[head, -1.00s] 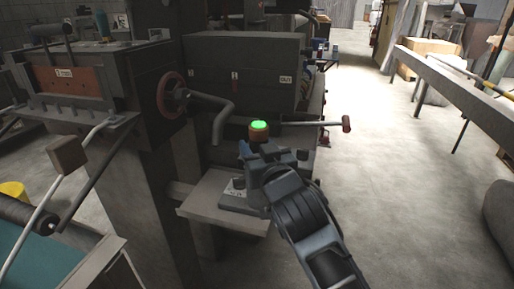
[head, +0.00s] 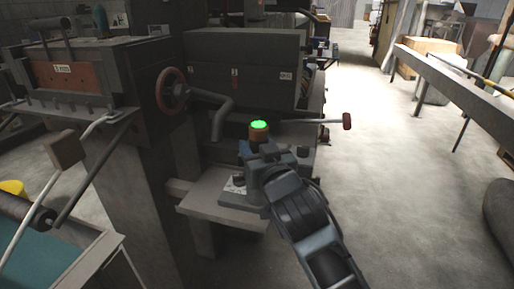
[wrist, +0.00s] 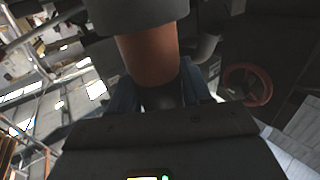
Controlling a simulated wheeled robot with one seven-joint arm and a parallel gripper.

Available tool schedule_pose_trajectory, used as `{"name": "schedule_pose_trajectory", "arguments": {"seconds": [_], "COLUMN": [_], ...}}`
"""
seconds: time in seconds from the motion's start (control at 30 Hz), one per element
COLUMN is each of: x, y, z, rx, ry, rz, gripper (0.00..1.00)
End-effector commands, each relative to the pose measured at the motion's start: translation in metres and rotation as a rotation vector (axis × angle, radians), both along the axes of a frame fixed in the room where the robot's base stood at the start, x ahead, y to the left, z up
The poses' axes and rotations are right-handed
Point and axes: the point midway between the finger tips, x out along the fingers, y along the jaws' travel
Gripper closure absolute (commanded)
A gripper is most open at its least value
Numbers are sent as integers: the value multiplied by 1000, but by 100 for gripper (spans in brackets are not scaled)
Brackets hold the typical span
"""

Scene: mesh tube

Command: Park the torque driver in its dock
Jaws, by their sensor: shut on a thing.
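The torque driver (head: 259,132) has an orange-brown body and a glowing green top. It stands roughly upright in my gripper (head: 258,149), which is shut on it. In the wrist view the driver's orange body (wrist: 150,55) rises between the blue fingers of my gripper (wrist: 163,95), with a wide grey part above it. A grey block with a dark round fitting and a pale label, which looks like the dock (head: 236,188), sits on the shelf, below and left of my gripper. My wrist hides its right side and the driver's lower end.
The pale shelf (head: 215,207) juts from the machine (head: 245,70). A lever with a red knob (head: 346,121) reaches out right of the driver. A bent grey handle (head: 220,115) and red handwheel (head: 172,91) are at left. Open floor lies to the right.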

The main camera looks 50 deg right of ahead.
Motion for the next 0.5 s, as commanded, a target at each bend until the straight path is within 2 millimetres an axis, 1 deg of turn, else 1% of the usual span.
{"name": "schedule_pose_trajectory", "arguments": {"seconds": [0.5], "x": [0], "y": [0], "z": [-4], "rx": [-2], "ry": [-3], "rz": [0], "gripper": [88]}}
